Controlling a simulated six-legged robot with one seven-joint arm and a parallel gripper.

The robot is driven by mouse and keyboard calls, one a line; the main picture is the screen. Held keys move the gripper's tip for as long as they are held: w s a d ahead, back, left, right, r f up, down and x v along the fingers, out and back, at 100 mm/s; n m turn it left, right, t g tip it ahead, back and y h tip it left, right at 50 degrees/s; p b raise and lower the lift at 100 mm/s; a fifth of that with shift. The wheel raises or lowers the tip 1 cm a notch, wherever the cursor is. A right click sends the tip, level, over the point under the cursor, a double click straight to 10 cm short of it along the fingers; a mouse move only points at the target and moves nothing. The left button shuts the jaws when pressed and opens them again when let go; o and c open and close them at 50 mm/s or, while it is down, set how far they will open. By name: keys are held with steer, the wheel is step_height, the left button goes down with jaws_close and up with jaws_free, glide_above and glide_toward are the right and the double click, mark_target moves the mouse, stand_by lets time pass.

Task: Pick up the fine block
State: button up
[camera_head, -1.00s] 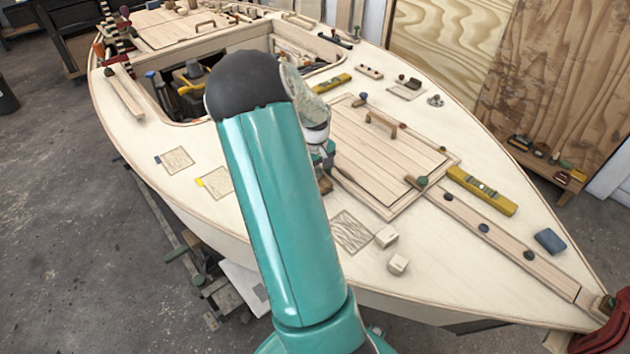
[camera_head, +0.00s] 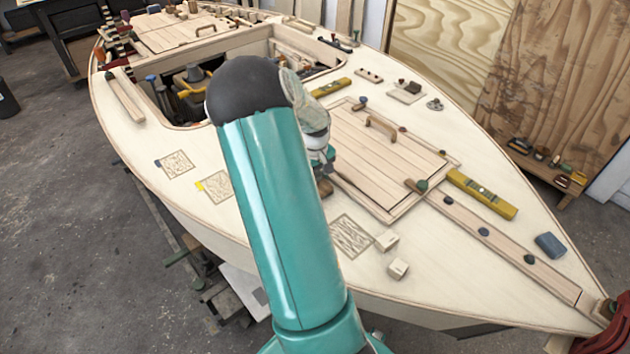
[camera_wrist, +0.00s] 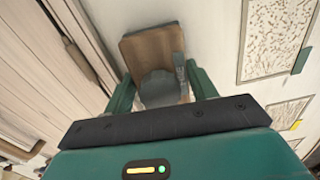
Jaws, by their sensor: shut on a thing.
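My gripper (camera_wrist: 158,92) is shut on a block (camera_wrist: 148,52) with a brown face and grey parts, held between its two green fingers in the wrist view. No label on the block is readable, so I cannot tell its grade. In the head view my gripper (camera_head: 324,166) is mostly hidden behind my arm, and only a small brown part of the block (camera_head: 325,188) shows beside the hatch. I cannot tell whether the block touches the deck.
Outlined grainy patches (camera_head: 351,236) lie along the near side. An open cockpit (camera_head: 165,95) lies at the left.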

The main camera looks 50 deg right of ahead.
step_height(320, 180, up, 2)
steer(key=shift+r, duration=0.2)
steer(key=w+a+r, duration=0.7)
steer(key=a+r, duration=0.3)
steer(key=a, duration=0.2)
